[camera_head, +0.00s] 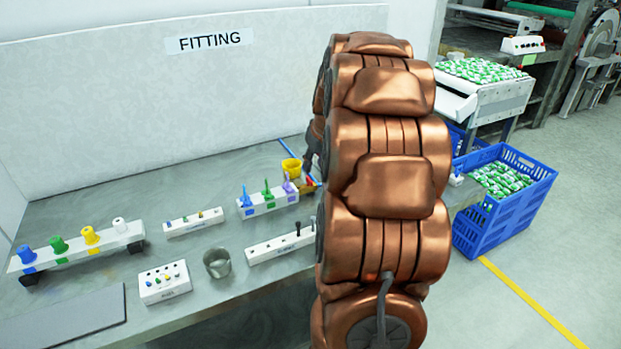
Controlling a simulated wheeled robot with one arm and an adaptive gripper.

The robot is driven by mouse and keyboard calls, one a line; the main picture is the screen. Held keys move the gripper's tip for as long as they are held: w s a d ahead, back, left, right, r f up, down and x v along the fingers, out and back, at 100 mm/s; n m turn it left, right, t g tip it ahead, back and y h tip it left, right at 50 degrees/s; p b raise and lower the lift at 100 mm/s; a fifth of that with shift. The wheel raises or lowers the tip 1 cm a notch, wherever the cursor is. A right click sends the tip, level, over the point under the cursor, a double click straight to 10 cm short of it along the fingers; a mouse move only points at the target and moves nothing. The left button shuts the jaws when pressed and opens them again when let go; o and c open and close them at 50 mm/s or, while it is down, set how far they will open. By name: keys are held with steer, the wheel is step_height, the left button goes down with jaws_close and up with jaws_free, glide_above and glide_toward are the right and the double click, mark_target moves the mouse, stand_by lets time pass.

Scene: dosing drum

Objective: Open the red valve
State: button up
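My copper-coloured arm stands across the middle of the head view and hides the right part of the bench. A dark part of my gripper (312,152) shows at the arm's left edge, above the back right of the bench. Its fingertips are not clear, so I cannot tell whether it is open or shut. A small red part (308,181) shows just below it, beside a yellow cup (291,168) and thin blue pieces. I cannot tell whether this red part is the valve or how it is turned. I cannot tell whether my gripper touches it.
The metal bench (190,262) holds a rack of coloured knobs (82,248), a rack of coloured pointed pieces (268,203), a metal cup (217,263) and a white box (164,283). A blue crate (508,217) with green-white packets stands right of my arm.

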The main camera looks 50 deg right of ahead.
mark_target(310, 180)
steer(key=p+x, duration=0.1)
steer(key=x, duration=0.6)
jaws_close()
stand_by(0.4)
